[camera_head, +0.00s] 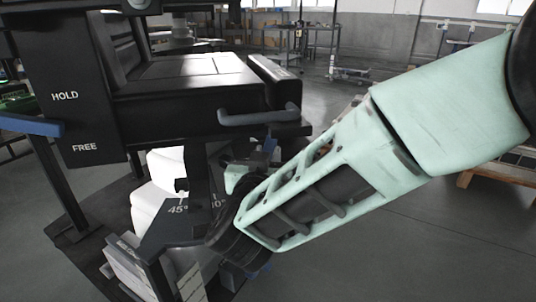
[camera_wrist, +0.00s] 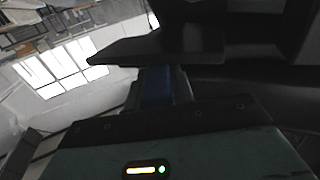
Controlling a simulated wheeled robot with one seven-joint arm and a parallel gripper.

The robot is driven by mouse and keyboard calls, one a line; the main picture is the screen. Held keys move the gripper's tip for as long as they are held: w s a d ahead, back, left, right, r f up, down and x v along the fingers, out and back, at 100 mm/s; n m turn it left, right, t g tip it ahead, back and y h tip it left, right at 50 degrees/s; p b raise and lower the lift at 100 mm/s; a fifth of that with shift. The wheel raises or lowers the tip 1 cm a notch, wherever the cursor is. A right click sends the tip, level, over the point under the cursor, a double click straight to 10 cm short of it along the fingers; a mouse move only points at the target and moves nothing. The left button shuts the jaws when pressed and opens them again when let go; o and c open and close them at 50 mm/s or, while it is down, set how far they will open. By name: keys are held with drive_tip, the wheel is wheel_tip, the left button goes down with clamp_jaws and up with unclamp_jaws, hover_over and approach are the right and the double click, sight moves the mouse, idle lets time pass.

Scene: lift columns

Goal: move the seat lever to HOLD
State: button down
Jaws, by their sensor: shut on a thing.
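A dark side panel (camera_head: 88,122) at the left of the head view is marked HOLD above and FREE below. A blue lever (camera_head: 30,125) crosses its left part, at a height between the two words. My gripper (camera_head: 240,180) is low beneath the seat, well to the right of that lever, and its fingertips are partly hidden. In the wrist view a blue piece (camera_wrist: 157,86) shows at the gripper's dark fingers, and the gripper is shut on it. What this piece belongs to cannot be told.
The black seat (camera_head: 185,80) is above my gripper, with a blue-grey handle (camera_head: 258,115) at its front edge. A plate marked 45° (camera_head: 170,225) stands below it. White rounded blocks (camera_head: 160,190) are behind the plate. Open floor (camera_head: 400,245) lies to the right.

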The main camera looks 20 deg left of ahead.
drive_tip(key=c, duration=1.2)
unclamp_jaws()
drive_tip(key=p+v, duration=0.3)
drive_tip(key=v, duration=1.4)
drive_tip(key=shift+s, duration=0.2)
drive_tip(key=shift+w, duration=0.1)
